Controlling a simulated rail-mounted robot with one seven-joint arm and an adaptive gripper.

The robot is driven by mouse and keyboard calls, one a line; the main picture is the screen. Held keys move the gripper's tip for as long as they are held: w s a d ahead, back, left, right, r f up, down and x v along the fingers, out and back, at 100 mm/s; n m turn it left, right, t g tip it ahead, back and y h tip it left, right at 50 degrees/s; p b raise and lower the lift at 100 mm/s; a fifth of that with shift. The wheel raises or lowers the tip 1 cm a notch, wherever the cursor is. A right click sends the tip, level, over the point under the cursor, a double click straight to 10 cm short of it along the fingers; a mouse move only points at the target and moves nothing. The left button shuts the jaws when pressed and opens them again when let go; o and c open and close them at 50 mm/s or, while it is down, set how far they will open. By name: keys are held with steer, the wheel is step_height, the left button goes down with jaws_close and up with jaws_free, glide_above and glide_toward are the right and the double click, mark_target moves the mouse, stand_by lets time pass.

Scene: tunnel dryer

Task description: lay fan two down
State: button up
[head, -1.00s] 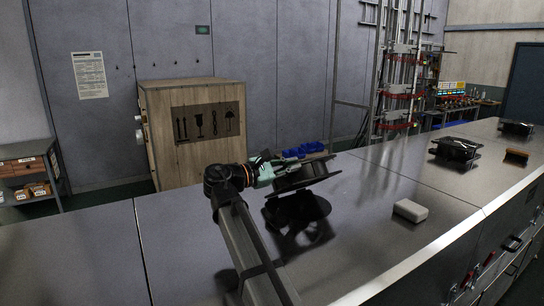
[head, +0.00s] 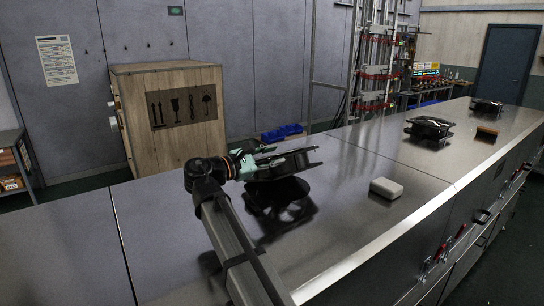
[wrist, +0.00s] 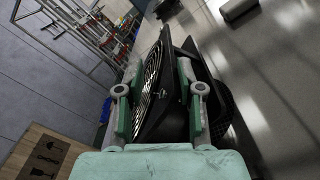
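My gripper (head: 270,164) is shut on a black fan (head: 290,163) with a round grille, gripping it by its frame. The fan is nearly level and hangs a little above the shiny metal bench top (head: 215,215). Its dark reflection shows beneath it, with a gap between. In the wrist view the two green-padded fingers (wrist: 160,105) stand on either side of the fan (wrist: 155,80). A second black fan (head: 428,128) rests on the bench farther right, and a third (head: 487,106) lies beyond it. I cannot tell which is numbered two.
A white block (head: 386,188) lies on the bench right of the held fan. An orange-brown block (head: 487,134) lies near the second fan. A wooden crate (head: 170,118) and blue bins (head: 282,132) stand behind the bench. The left bench top is clear.

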steer(key=shift+a+r, duration=0.1)
steer(key=v, duration=1.2)
